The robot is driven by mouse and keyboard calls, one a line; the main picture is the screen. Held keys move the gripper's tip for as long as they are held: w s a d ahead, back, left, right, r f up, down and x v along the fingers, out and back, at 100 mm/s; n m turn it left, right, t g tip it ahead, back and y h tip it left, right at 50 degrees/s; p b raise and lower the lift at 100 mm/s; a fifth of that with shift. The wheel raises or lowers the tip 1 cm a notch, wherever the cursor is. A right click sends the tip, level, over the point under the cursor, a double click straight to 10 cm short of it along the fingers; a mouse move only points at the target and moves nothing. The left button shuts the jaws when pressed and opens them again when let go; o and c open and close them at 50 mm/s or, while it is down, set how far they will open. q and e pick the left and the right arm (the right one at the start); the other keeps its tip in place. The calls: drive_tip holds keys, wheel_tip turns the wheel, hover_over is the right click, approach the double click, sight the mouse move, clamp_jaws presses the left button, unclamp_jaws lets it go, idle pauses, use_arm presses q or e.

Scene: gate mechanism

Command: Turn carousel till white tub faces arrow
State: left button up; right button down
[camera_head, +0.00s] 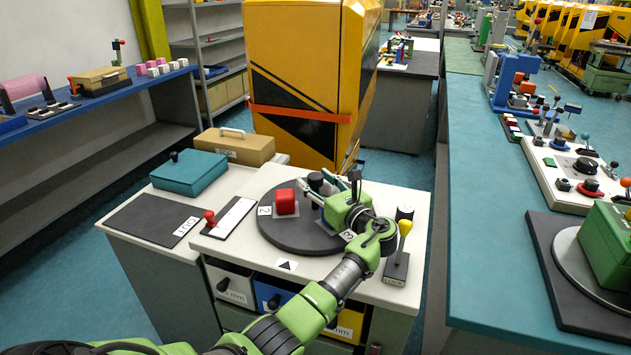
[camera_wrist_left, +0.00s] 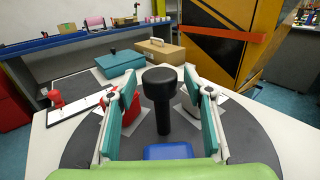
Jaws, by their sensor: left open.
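The carousel (camera_head: 285,238) is a dark round disc on the white bench top. It carries a red block (camera_head: 286,201) on a white pad beside a label 2; a label 3 (camera_head: 348,235) is near its front right. The arrow (camera_head: 287,264) is a black triangle at the bench's front edge. My left gripper (camera_head: 332,181) is over the disc. In the left wrist view its open fingers (camera_wrist_left: 160,92) stand either side of a black knobbed post (camera_wrist_left: 163,110), with a blue block (camera_wrist_left: 168,151) nearer.
A red-knobbed lever (camera_head: 210,218) stands left of the disc. A yellow-knobbed lever (camera_head: 404,229) on a plate stands to the right. A teal box (camera_head: 189,173) and a tan case (camera_head: 234,147) sit behind left. A black and yellow cabinet (camera_head: 300,75) rises behind.

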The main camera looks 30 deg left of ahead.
use_arm(q)
drive_tip(key=v, duration=1.1)
drive_tip(key=shift+s+d, duration=0.15)
drive_tip(key=shift+d, duration=0.2)
